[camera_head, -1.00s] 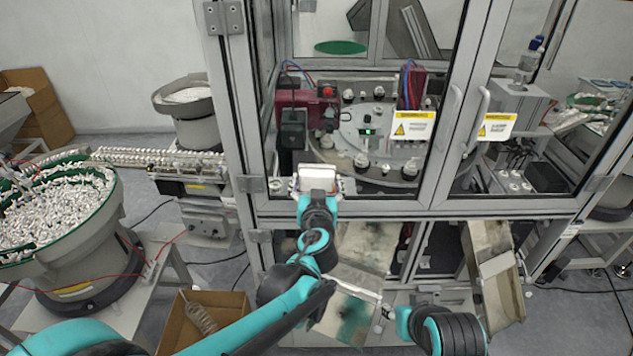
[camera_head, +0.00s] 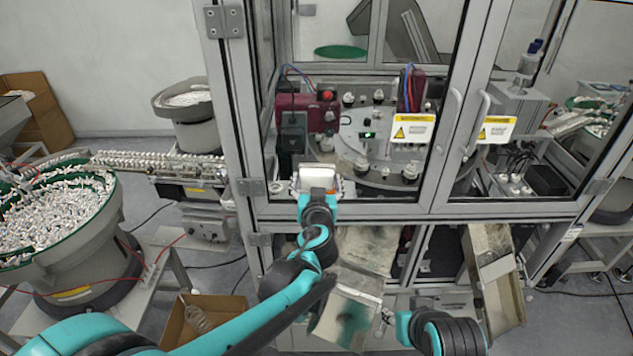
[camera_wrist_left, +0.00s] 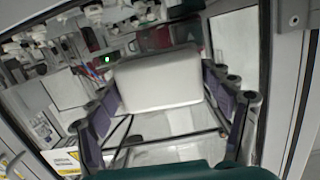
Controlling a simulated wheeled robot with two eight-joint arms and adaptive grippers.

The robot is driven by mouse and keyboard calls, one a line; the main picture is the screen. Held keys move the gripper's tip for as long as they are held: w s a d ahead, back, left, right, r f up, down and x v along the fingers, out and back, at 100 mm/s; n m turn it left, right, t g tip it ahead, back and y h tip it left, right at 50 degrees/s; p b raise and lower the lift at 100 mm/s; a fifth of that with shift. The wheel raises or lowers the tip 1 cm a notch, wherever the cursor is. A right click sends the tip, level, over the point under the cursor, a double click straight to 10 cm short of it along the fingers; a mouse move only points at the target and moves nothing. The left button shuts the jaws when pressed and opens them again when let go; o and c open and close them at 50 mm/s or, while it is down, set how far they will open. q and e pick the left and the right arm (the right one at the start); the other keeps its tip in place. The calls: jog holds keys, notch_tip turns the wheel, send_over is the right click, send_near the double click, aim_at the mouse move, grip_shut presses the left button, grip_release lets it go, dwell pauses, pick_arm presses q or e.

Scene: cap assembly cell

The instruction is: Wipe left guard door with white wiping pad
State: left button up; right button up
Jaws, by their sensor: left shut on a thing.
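The white wiping pad (camera_head: 316,177) is in front of the lower left part of the left guard door (camera_head: 355,210), a glass panel in a grey metal frame. My left gripper (camera_head: 317,188) is shut on the pad. In the left wrist view the pad (camera_wrist_left: 158,80) sits between the two dark fingers of the gripper (camera_wrist_left: 165,105), with the door's glass behind it. I cannot tell whether the pad touches the glass. Part of my right arm shows at the bottom; its gripper is not clearly visible.
A door handle (camera_head: 447,118) and a yellow-headed warning label (camera_head: 411,127) are on the right of the left door. Dial machinery (camera_head: 380,140) stands behind the glass. A bowl feeder (camera_head: 60,210) stands at left, and a cardboard box (camera_head: 200,318) is on the floor below.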

aim_at(331, 182)
pick_arm(q)
jog(key=shift+s+d, duration=0.1)
jog(key=shift+d, duration=1.7)
jog(key=shift+d+b, duration=0.7)
jog(key=shift+d, duration=2.8)
jog(key=shift+a, duration=5.35)
jog(key=shift+r+p, duration=1.05)
jog(key=shift+r, duration=0.5)
jog(key=shift+d+f, duration=0.1)
jog(key=shift+d, duration=0.6)
jog(key=shift+d+b, duration=0.7)
jog(key=shift+d, duration=4)
jog(key=shift+a, duration=5.45)
jog(key=shift+d, duration=0.1)
